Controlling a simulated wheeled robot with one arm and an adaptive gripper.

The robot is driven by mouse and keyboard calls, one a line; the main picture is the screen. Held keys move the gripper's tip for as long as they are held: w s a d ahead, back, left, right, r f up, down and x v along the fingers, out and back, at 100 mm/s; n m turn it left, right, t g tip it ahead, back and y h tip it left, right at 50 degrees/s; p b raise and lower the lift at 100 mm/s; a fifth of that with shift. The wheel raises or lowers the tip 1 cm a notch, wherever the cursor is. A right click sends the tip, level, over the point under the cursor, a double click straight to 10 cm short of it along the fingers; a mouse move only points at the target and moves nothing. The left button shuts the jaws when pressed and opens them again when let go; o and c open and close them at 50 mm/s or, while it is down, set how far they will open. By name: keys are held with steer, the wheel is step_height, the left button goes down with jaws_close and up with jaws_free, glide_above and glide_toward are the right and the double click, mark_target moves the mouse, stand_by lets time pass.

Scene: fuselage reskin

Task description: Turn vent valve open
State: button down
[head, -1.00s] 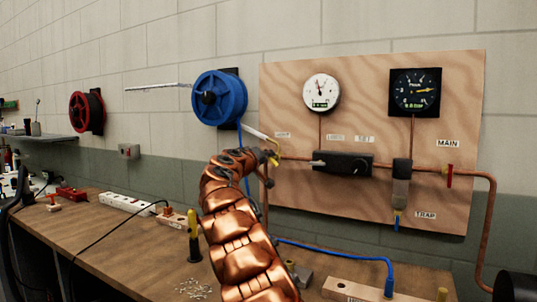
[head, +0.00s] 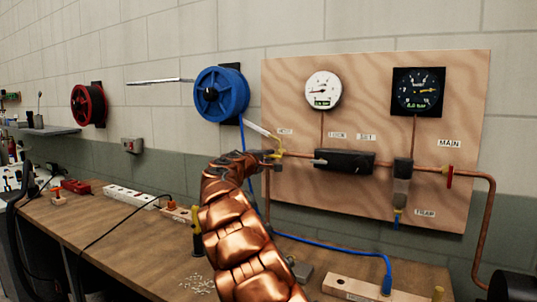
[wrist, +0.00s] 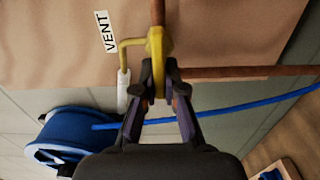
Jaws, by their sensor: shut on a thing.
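The yellow vent valve (wrist: 156,45) sits on the copper pipe beside the VENT label (wrist: 105,31) in the wrist view. A bent yellow piece runs from it to a white sleeve (wrist: 123,92). My gripper (wrist: 159,84) is shut on the lower yellow part of the valve, with a fingertip on each side. In the head view my gripper (head: 271,158) is at the left end of the pipe on the plywood panel (head: 450,100), below the white sleeve (head: 261,131). My arm and fingers hide part of the valve there.
The panel also carries a white gauge (head: 323,90), a black gauge (head: 418,92), a black regulator (head: 344,161) and a red-handled main valve (head: 449,176). A blue hose reel (head: 221,95) hangs close to the left. A blue hose (head: 330,244) crosses the workbench (head: 130,240).

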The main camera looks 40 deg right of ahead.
steer(key=shift+s+d+f, duration=0.1)
steer(key=shift+f, duration=0.15)
steer(key=c, duration=1.4)
jaws_free()
steer(key=shift+r, duration=0.1)
steer(key=shift+o, duration=0.8)
steer(key=shift+r, duration=0.1)
steer(key=v, duration=1.2)
